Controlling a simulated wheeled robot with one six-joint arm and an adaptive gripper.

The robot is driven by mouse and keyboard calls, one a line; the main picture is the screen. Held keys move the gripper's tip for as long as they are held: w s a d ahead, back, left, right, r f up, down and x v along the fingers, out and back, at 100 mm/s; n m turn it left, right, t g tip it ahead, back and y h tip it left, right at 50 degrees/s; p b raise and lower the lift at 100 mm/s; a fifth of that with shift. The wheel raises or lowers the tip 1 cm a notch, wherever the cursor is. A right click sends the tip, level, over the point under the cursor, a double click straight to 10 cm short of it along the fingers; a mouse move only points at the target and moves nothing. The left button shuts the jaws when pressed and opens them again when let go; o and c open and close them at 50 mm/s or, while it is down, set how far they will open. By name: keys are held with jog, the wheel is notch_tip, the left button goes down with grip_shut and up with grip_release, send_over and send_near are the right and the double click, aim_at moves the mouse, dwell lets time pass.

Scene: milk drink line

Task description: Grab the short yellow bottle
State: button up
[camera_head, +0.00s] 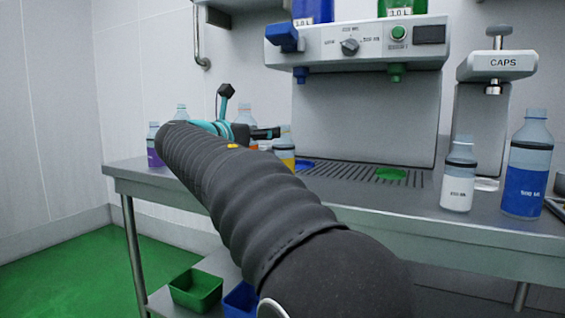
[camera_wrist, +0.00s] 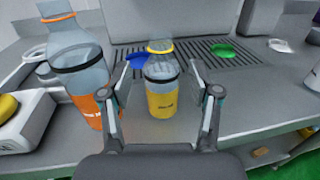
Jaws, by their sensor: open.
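The short yellow bottle (camera_wrist: 161,100) stands upright on the steel counter in the wrist view, with clear upper walls and a yellow lower part. My gripper (camera_wrist: 168,92) is open, with one finger on each side of the bottle and some space showing beside it. I cannot tell how far the fingertips reach along the bottle. In the head view, the yellow bottle (camera_head: 285,155) shows only partly behind my arm. The fingers are mostly hidden there.
A taller orange bottle (camera_wrist: 82,85) stands close to the left finger. A dispenser (camera_head: 360,90) stands behind, with a drip grate (camera_wrist: 205,52) before it. A white bottle (camera_head: 458,178) and a tall blue bottle (camera_head: 527,170) stand at the right. A purple bottle (camera_head: 154,148) stands at the left.

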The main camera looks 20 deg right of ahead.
aim_at(284, 128)
jog(key=x, duration=0.9)
jog(key=shift+r, duration=0.25)
jog(key=c, duration=1)
